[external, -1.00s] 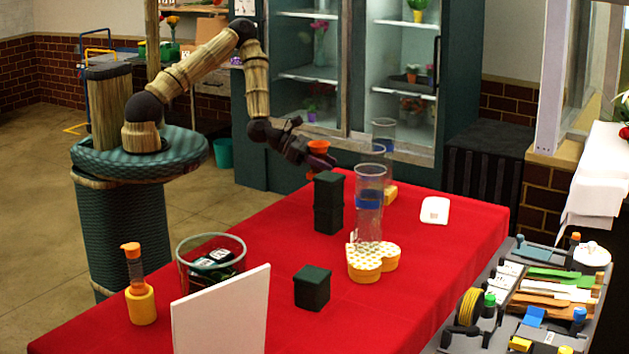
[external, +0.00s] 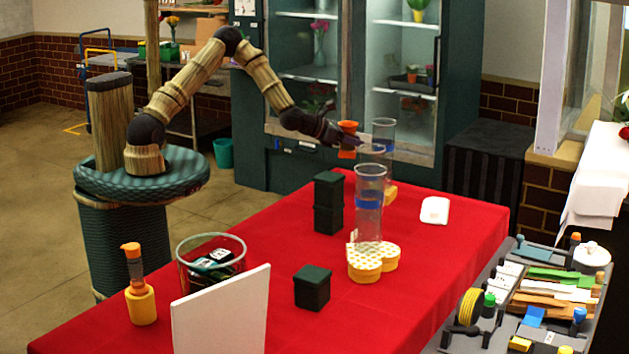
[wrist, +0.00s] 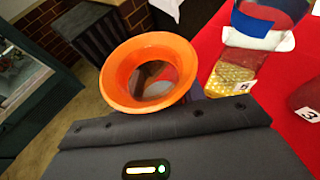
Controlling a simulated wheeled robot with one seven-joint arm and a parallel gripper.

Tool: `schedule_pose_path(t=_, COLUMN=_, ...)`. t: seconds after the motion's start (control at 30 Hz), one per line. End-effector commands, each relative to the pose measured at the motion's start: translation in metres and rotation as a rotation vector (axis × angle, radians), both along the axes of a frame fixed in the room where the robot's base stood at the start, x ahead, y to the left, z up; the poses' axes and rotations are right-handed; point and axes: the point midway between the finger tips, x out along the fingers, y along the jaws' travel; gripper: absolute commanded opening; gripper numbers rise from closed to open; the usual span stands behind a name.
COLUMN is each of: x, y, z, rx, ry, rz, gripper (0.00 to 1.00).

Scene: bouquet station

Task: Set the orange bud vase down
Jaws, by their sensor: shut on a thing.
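The orange bud vase (external: 348,140) is held up above the far part of the red-covered table (external: 440,260). My gripper (external: 338,138) is shut on it, in the external view just left of the clear glass cylinders. In the wrist view the orange vase (wrist: 118,75) shows its round flared mouth, facing the camera. Its lower part is hidden in the wrist view, and the fingertips are hidden too. The vase looks clear of the cloth.
Tall clear cylinders with blue bands (external: 370,200) stand close right of the vase. Dark green boxes (external: 328,205), a heart-shaped yellow box (external: 390,262) and a white item (external: 435,210) are on the table. An orange-topped bottle (external: 133,262) stands front left. Bare cloth lies at the right.

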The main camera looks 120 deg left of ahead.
Motion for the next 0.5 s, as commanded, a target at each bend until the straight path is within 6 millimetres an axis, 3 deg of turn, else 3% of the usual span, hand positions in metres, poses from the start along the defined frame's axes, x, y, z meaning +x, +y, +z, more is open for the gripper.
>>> schedule_pose_path(t=0.3, x=0.001, y=0.000, z=-0.047, rx=-0.001, ry=-0.001, rz=-0.001, gripper=0.07)
schedule_pose_path(t=0.5, x=0.000, y=0.000, z=-0.050, rx=0.002, ry=-0.002, rz=0.000, gripper=0.06)
